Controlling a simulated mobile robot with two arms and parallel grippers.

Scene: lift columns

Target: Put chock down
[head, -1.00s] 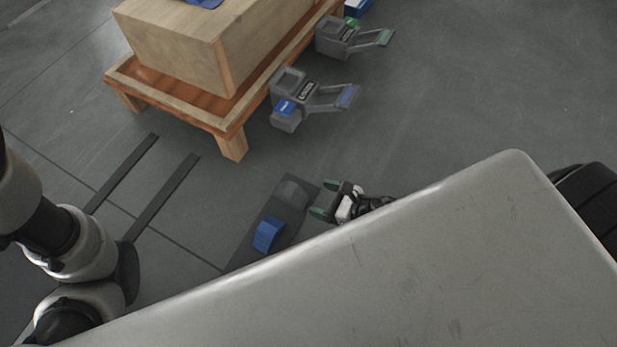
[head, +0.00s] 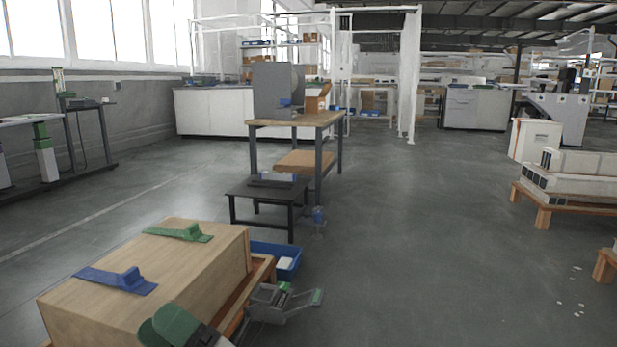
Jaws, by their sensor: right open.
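My right gripper (head: 166,324) shows at the bottom edge, with rounded green fingers in front of the wooden crate's near right part. It is open, and nothing shows held in it. A blue wedge-shaped piece on a flat strip (head: 118,280) lies on the crate top, and a similar green piece (head: 180,232) lies farther back. I cannot tell whether either is the chock. The dark floor mat with a blue block, seen earlier, is out of view now. My left gripper is not in view.
The wooden crate (head: 205,262) stands on a low orange-brown pallet. A grey pedal device (head: 270,303) stands at its right side, with a blue bin (head: 275,257) behind. A low black table (head: 262,190) and a wood-topped workbench (head: 300,119) stand beyond.

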